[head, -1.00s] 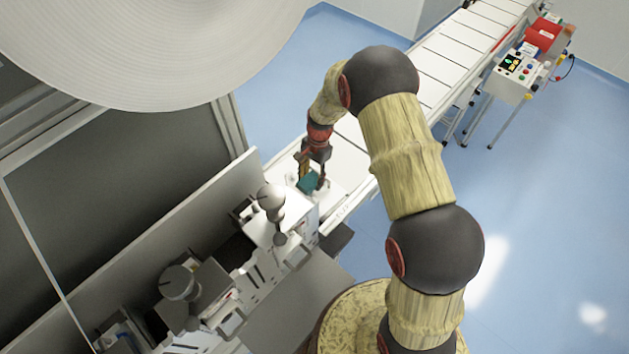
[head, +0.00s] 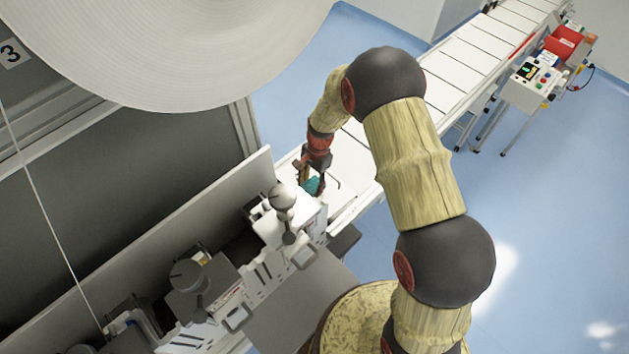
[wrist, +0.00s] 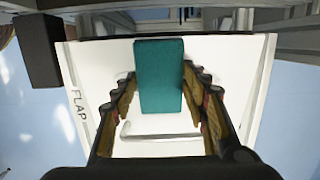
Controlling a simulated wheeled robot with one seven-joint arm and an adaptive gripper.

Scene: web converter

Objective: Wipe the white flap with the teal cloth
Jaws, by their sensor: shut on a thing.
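The teal cloth (wrist: 160,75) is a folded rectangular pad between the two fingers of my gripper (wrist: 160,85) in the wrist view. My gripper is shut on it. In the head view the cloth (head: 311,185) shows as a small teal patch at the tip of my gripper (head: 312,180). The white flap (wrist: 238,75), marked "FLAP" on its left edge, lies behind the cloth in the wrist view, with a thin bent metal handle near its lower part. Whether the cloth touches the flap I cannot tell. In the head view the flap is hard to tell apart from the white machine parts.
A white conveyor (head: 455,75) runs away to the upper right. A control box (head: 530,85) on legs stands beside it. A large white roll (head: 170,45) hangs at upper left. Blue floor (head: 560,220) is open at right.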

